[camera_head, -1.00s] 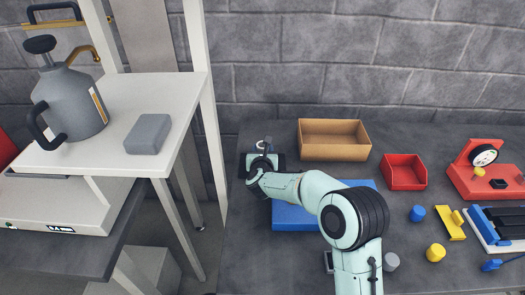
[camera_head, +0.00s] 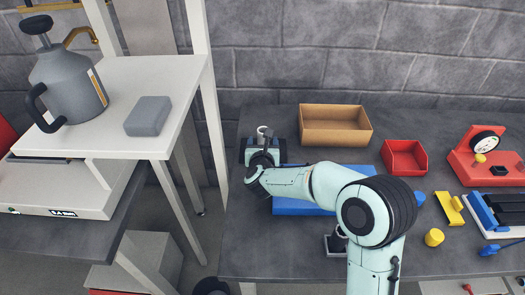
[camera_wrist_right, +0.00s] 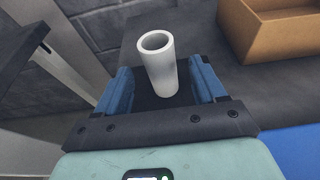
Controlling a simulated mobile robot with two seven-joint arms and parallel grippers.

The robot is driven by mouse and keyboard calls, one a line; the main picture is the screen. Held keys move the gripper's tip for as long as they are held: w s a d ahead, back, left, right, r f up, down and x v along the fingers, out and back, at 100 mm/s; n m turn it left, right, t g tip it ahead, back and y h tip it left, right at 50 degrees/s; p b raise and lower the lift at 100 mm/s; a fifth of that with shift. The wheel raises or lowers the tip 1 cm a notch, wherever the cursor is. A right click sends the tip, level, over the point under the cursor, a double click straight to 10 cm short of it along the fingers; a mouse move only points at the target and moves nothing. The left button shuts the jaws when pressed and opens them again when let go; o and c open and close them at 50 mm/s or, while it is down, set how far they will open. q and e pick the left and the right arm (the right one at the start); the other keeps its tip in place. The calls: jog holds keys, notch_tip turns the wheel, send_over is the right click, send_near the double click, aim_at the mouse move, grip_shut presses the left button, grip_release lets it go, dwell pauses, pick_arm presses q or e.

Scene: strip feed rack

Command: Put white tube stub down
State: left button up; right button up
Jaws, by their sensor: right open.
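The white tube stub (camera_wrist_right: 158,66) shows in the right wrist view between the two blue fingers of my right gripper (camera_wrist_right: 162,88). There is a gap on each side of it, so the fingers are open around it and not gripping. In the head view the tube stub (camera_head: 264,131) rises just beyond my right gripper (camera_head: 263,149), at the left end of the dark worktop (camera_head: 250,225). It looks roughly upright; its contact with the worktop is hidden. My left gripper is not in view.
A tan box (camera_head: 335,138) stands to the right of the gripper, with a red bin (camera_head: 404,158) beyond it. A blue mat or tray (camera_head: 290,208) lies partly under my arm. A white stand with a grey canister (camera_head: 68,85) is on the left, across a gap.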

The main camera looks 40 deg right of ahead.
jog(key=v, duration=0.6)
jog(key=shift+w, duration=0.1)
dwell(0.4)
